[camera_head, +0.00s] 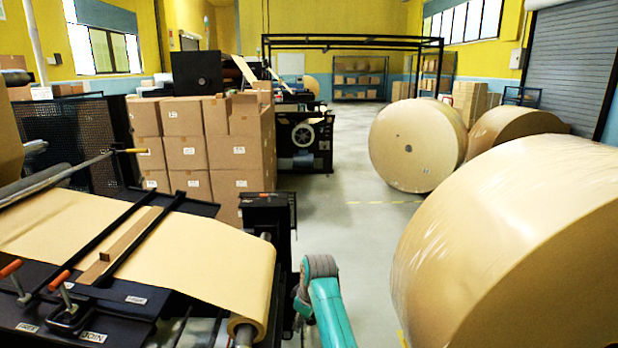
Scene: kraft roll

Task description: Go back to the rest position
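Part of my arm, a teal link with a grey ribbed joint at its top, shows at the bottom centre. It stands just right of the black machine (265,210) and left of the big wrapped kraft roll (520,250). My gripper is not in view, so I cannot see its fingers or whether it holds anything. A brown kraft sheet (190,255) lies across the machine bed at the lower left. Two dark bars (95,240) and a brown strip (130,243) lie over the sheet. Orange-handled clamps (62,290) sit at the bed's near left.
Stacked cartons (210,150) stand behind the bed. A second roll (415,145) and a third roll (515,125) lie on the floor at the right. Free grey floor (350,225) runs down the middle. A grey shutter (570,65) is at the far right.

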